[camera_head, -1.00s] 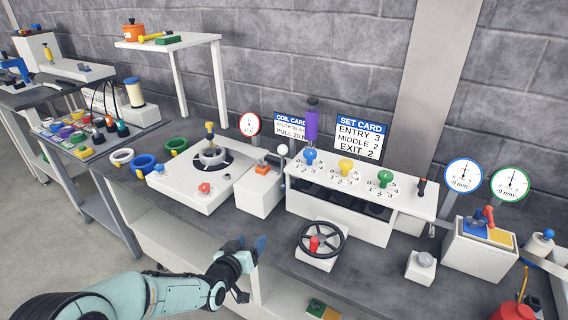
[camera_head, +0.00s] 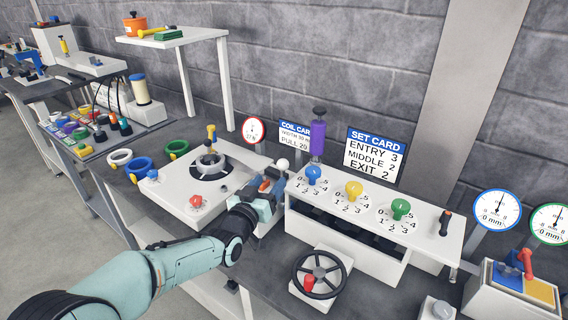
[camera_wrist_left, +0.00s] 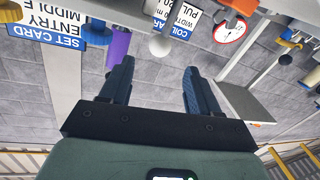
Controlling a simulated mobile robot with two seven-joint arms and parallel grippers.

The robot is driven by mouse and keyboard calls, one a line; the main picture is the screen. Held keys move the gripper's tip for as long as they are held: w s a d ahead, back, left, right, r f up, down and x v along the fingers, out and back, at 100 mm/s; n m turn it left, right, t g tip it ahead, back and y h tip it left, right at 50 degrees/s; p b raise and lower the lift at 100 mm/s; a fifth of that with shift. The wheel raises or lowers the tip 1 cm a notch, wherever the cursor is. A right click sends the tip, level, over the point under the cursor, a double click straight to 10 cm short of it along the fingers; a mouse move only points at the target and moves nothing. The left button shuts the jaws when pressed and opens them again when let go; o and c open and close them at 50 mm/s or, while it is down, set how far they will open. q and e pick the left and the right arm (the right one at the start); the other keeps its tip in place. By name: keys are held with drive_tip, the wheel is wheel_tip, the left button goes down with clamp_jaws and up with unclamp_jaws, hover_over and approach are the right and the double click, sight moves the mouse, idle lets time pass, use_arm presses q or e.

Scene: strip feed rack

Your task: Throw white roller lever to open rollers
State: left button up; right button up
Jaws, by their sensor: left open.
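The white ball knob of the roller lever (camera_head: 281,164) stands at the right side of the small white box between the coil plate and the roller unit. My left gripper (camera_head: 273,182) is open and empty, just in front of the knob. In the left wrist view, which is upside down, the white knob (camera_wrist_left: 160,46) appears just beyond and between the open fingertips (camera_wrist_left: 160,66), apart from them. The lever's stem is mostly hidden in the head view. My right gripper is not in view.
The roller unit (camera_head: 425,238) with blue, yellow and green knobs stands right of the gripper, with a purple-bodied post (camera_head: 317,143) behind. A black handwheel (camera_head: 320,274) is in front. An orange switch (camera_head: 264,186) is beside the fingers. The coil plate (camera_head: 170,190) lies left.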

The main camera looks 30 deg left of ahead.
sight(280, 169)
use_arm(q)
drive_tip(key=w, duration=0.3)
drive_tip(key=w+p, duration=0.1)
drive_tip(key=w, duration=0.2)
drive_tip(key=w+a, duration=0.1)
drive_tip(key=w, duration=0.3)
drive_tip(key=shift+a, duration=0.1)
drive_tip(key=shift+s, duration=0.1)
drive_tip(key=shift+f, duration=0.1)
clamp_jaws()
